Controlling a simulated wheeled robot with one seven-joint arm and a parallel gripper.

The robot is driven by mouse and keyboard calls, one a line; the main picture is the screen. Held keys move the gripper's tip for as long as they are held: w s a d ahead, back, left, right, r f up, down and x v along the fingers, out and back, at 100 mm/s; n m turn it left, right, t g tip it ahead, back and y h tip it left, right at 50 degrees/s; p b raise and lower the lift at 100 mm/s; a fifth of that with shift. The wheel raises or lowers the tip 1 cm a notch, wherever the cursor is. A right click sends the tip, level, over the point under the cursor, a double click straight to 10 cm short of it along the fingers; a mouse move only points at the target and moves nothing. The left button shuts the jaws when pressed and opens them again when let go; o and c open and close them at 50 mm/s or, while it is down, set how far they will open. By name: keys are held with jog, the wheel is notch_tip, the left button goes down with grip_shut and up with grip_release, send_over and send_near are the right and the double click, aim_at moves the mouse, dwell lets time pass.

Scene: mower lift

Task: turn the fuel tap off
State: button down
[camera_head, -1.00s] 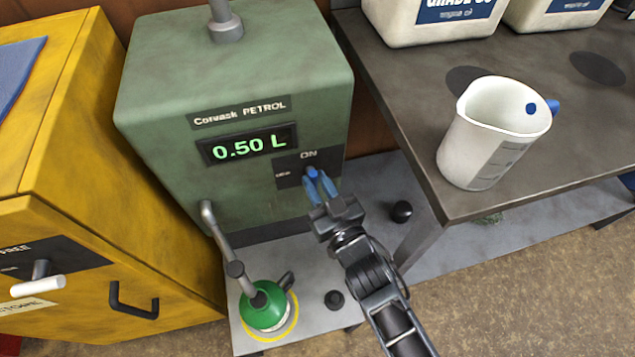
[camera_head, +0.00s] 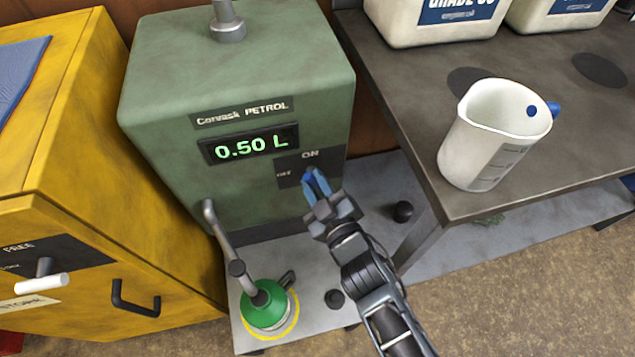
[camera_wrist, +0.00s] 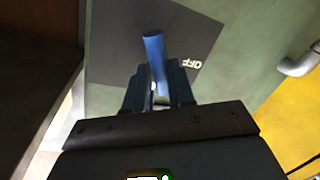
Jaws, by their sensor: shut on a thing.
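The green petrol dispenser (camera_head: 170,120) carries a dark tap plate with ON at the top and OFF at the left. Its display (camera_head: 249,145) reads 0.50 L. The blue fuel tap lever (camera_wrist: 154,55) stands out between my fingers in the wrist view, with the OFF label to its right there. My gripper (camera_head: 314,178) is at the tap plate and shut on the lever; it also shows in the wrist view (camera_wrist: 160,88). In the head view my fingers cover most of the lever, so its exact angle is hard to tell.
A green fuel can (camera_head: 265,312) stands under the nozzle (camera_head: 222,235) on a yellow ring. A yellow cabinet (camera_head: 150,220) is at the left. A grey bench (camera_head: 440,150) at the right holds a white measuring jug (camera_head: 490,140) and large containers (camera_head: 415,30).

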jog(key=n, duration=0.1)
jog(key=n+h+b, duration=0.1)
jog(key=n, duration=0.3)
jog(key=shift+s+a+f+b, duration=0.1)
jog(key=shift+a+f+b, duration=0.1)
jog(key=shift+a+b, duration=0.1)
jog(key=n+h, duration=0.1)
jog(key=n, duration=0.1)
jog(key=n+h+b, duration=0.1)
jog(key=n, duration=0.2)
jog(key=shift+a+f+b, duration=0.15)
jog(key=shift+b, duration=0.15)
jog(key=shift+s, duration=0.1)
jog(key=c, duration=1)
grip_release()
jog(key=v, duration=0.7)
jog(key=shift+s, duration=0.35)
